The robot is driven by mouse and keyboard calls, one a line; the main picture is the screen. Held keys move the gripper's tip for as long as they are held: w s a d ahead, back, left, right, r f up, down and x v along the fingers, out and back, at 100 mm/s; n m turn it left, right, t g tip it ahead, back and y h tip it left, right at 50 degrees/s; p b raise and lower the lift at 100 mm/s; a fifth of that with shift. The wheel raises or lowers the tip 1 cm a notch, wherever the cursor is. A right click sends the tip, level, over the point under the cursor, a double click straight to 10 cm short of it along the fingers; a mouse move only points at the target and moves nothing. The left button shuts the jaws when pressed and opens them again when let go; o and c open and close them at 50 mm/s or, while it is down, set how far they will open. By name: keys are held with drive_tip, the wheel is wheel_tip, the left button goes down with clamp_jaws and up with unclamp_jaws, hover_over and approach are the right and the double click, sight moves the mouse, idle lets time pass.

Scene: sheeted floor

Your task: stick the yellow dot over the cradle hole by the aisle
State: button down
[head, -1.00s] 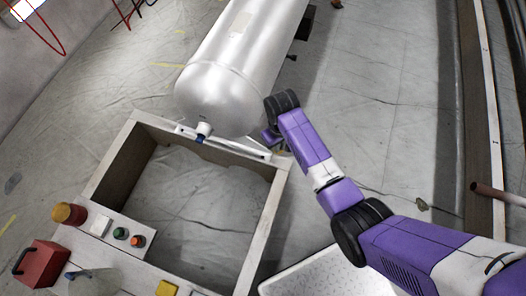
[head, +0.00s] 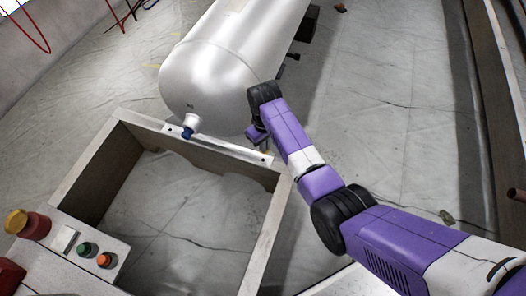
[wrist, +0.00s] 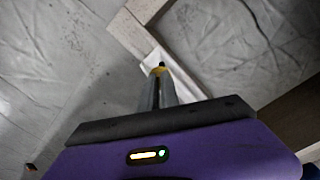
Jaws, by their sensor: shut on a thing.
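The cradle's pale cross bar (head: 232,148) runs under the near end of the silver tank (head: 205,75). A small dark hole (head: 262,158) shows near the bar's right end, close to my fingers. In the wrist view the fingertips overlap the pale bar (wrist: 153,58); I cannot tell whether they touch it.
An open wooden frame (head: 85,175) stands in front of the tank. A panel with a green button (head: 85,249) and an orange button (head: 104,261) is at lower left. A blue-tipped valve (head: 188,131) sticks out of the tank.

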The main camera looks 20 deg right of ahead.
drive_tip(key=shift+w+a+f+b, duration=0.15)
drive_tip(key=shift+w+f+b, duration=0.15)
drive_tip(key=shift+f, duration=0.2)
drive_tip(key=shift+s+r+p, duration=0.1)
drive_tip(key=shift+r+p, duration=0.05)
drive_tip(key=shift+p, duration=0.2)
drive_tip(key=b, duration=0.4)
hover_over(263, 156)
drive_tip(key=s, duration=0.2)
drive_tip(key=shift+w+a+f, duration=0.15)
drive_tip(key=shift+a+f, duration=0.05)
drive_tip(key=shift+f, duration=1.3)
drive_tip(key=shift+w+a+f, duration=0.1)
drive_tip(key=shift+a+f, duration=0.05)
drive_tip(key=shift+f, duration=1.35)
drive_tip(key=shift+f, duration=0.85)
drive_tip(key=c, duration=1.5)
unclamp_jaws()
drive_tip(key=shift+d, duration=0.15)
